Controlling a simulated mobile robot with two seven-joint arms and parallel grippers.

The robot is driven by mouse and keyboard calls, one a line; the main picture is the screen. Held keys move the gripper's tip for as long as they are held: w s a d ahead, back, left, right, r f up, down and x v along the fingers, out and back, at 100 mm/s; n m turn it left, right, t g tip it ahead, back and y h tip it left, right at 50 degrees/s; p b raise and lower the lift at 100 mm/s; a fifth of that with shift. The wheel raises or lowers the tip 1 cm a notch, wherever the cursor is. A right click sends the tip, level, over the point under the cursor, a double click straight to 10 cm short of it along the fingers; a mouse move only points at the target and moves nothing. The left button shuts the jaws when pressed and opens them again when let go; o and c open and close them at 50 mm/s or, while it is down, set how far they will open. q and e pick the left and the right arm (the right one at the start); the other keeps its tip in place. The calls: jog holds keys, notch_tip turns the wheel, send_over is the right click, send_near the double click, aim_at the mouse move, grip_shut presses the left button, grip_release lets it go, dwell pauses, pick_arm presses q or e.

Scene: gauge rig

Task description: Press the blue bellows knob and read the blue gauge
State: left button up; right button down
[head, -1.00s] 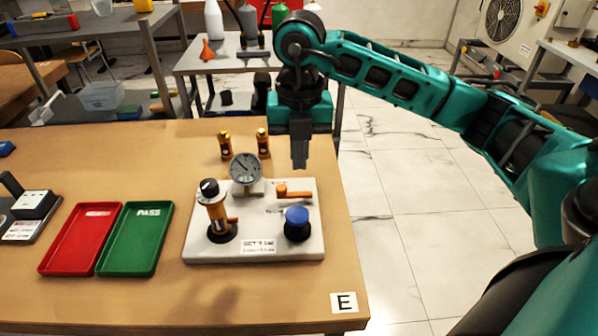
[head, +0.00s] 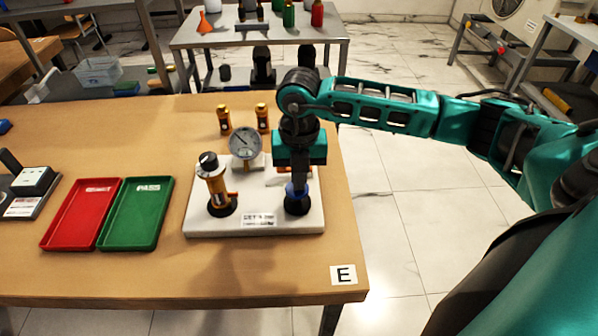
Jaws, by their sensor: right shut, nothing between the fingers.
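The blue bellows knob (head: 289,190) stands on a black base at the right of the white rig board (head: 200,228). My right gripper (head: 299,192) points straight down over it, shut and empty, its fingertips at the knob's top and hiding much of it. They appear to touch it; how far the knob is pressed I cannot tell. The round gauge (head: 245,143) stands upright at the back of the board, with a pale grey-blue face and dark needle. The needle looks to point to the upper left; its scale is too small to read. My left gripper is out of view.
An orange pump with a black knob (head: 213,188) stands left of the blue knob. An orange lever behind is mostly hidden by my gripper. Red (head: 75,240) and green (head: 128,243) trays lie left. The table front is clear.

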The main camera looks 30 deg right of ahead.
notch_tip(320, 180, down, 3)
jog(key=shift+r+b, duration=0.15)
jog(key=shift+b, duration=0.9)
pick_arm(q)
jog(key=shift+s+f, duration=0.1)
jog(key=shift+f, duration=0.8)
pick_arm(e)
jog(key=shift+s, duration=0.1)
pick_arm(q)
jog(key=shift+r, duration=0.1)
